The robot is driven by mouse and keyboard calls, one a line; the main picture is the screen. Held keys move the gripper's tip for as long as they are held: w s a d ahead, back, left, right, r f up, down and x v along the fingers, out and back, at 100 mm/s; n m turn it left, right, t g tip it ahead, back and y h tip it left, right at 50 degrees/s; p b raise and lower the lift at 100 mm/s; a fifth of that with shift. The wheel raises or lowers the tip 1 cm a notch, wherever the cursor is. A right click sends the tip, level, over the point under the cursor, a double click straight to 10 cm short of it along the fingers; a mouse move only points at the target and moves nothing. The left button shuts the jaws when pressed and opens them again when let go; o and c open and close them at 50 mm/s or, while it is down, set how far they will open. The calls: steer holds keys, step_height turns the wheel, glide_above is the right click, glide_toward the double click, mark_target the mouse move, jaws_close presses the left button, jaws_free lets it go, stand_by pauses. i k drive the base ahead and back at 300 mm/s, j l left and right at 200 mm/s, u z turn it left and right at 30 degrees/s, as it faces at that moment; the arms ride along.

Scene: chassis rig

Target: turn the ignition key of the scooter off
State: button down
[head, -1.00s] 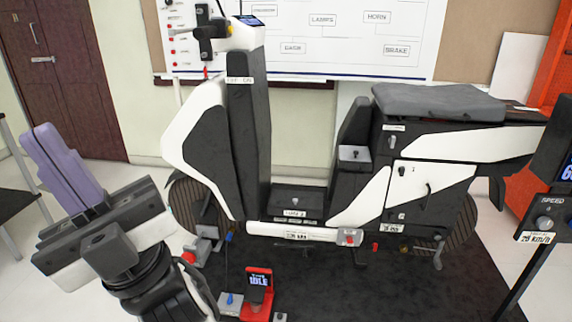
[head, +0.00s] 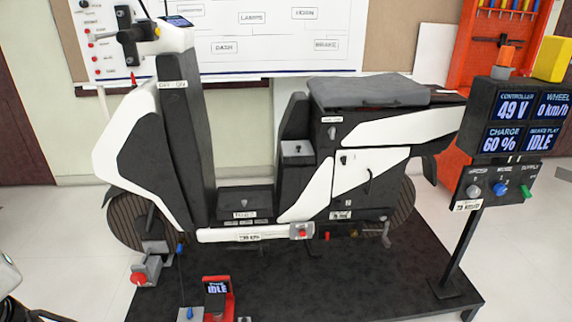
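The scooter (head: 170,160) is black and white and stands side-on on a dark platform, its handlebar at the upper left. A small white label on the upper front column (head: 172,84) seems to read OFF and ON. I cannot make out the ignition key or which way it is turned. My gripper is not in view; only part of my arm shows at the lower left edge.
A display stand (head: 505,120) reading 49 V, 0 km/h, 60 % and IDLE rises at the right. A red-framed IDLE unit (head: 217,295) sits low in front. A labelled whiteboard (head: 270,50) hangs behind.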

mark_target(174, 98)
steer(key=i+l+u, duration=0.1)
steer(key=i+u, duration=0.15)
steer(key=i, duration=0.95)
